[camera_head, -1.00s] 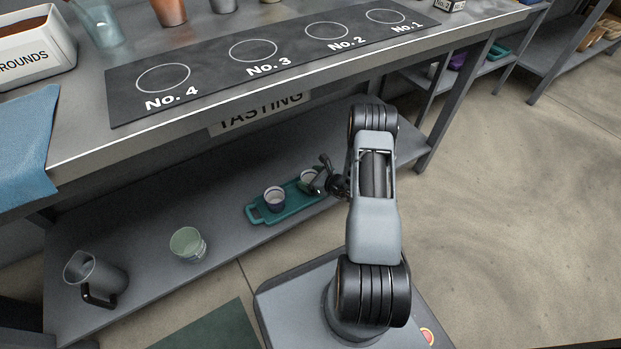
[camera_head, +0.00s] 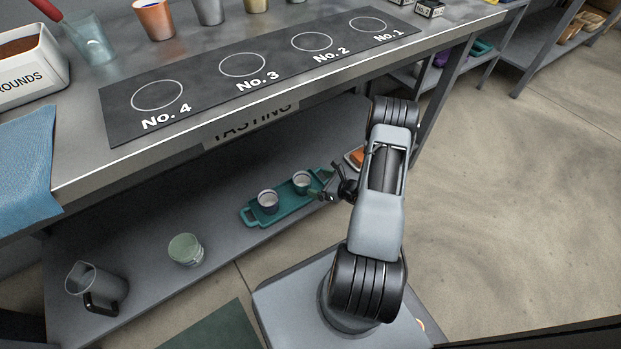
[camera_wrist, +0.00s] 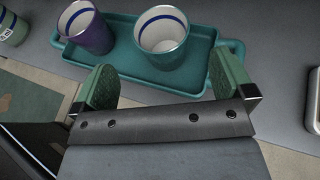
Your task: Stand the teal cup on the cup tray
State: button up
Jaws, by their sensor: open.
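The teal cup (camera_head: 302,184) stands upright on the teal cup tray (camera_head: 246,217) on the lower shelf, at the tray's right part. In the wrist view the teal cup (camera_wrist: 163,45) stands inside the rim of the tray (camera_wrist: 150,78), showing a pale inside with a blue ring. A purple cup (camera_head: 268,202) stands beside it on the tray, to the left in the wrist view (camera_wrist: 90,32). My gripper (camera_head: 326,194) is open and empty, just off the tray's right end. In the wrist view its fingers (camera_wrist: 165,68) are spread wide, with the teal cup beyond them, apart from both.
A pale green cup (camera_head: 186,250) and a grey pitcher (camera_head: 98,286) stand farther left on the shelf. An orange item (camera_head: 354,157) lies behind my gripper. The tabletop (camera_head: 75,160) with the numbered mat (camera_head: 205,100) overhangs the shelf. Floor to the right is clear.

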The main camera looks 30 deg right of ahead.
jog(key=v, duration=0.3)
jog(key=shift+p, duration=0.3)
jog(key=shift+s, duration=0.15)
